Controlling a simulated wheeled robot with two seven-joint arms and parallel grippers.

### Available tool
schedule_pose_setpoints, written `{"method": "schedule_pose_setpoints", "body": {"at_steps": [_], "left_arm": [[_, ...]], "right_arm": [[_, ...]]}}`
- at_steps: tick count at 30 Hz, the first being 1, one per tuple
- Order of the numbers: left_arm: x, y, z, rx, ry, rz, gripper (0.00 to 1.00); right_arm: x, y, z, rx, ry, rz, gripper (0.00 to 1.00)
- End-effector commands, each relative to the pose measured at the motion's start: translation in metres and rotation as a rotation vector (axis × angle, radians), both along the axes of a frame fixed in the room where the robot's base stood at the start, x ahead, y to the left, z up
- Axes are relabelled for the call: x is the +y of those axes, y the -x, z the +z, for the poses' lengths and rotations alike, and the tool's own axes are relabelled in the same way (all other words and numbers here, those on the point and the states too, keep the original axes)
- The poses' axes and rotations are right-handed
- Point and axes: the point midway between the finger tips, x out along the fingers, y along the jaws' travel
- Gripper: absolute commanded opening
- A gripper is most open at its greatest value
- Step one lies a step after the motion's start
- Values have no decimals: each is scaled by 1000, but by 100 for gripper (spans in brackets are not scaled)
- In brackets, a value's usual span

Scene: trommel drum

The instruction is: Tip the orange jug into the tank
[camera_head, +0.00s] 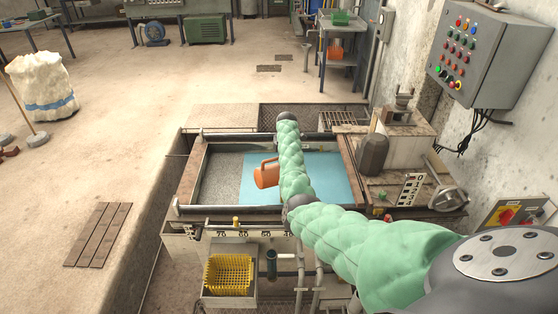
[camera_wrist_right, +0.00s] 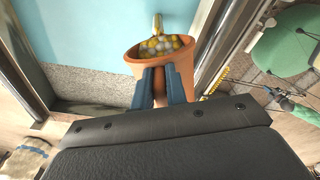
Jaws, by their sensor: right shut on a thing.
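The orange jug (camera_head: 265,176) is above the tank (camera_head: 185,190) in the head view, near the line between a grey speckled bed and a blue area. In the right wrist view the jug (camera_wrist_right: 206,62) shows its open mouth, with several yellow and grey balls inside. My right gripper (camera_wrist_right: 160,85) is shut on the jug's near side, apparently at its handle, with a blue finger on each side. In the head view my green-sleeved right arm hides part of the tank and the right gripper. My left gripper is not in view.
A yellow basket (camera_head: 229,273) stands in front of the tank. A grey motor-like block (camera_head: 372,153) and a control panel (camera_head: 410,190) sit to its right. A control cabinet (camera_head: 489,52) hangs on the right wall. The floor at left is mostly open.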

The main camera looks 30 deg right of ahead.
Motion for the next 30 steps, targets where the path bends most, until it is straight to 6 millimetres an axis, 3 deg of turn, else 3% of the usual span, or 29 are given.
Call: {"method": "schedule_pose_setpoints", "body": {"at_steps": [15,30], "left_arm": [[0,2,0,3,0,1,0],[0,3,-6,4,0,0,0]], "right_arm": [[-4,1,0,-3,-29,-1,0],[-22,2,-2,-16,-162,-1,0]]}}
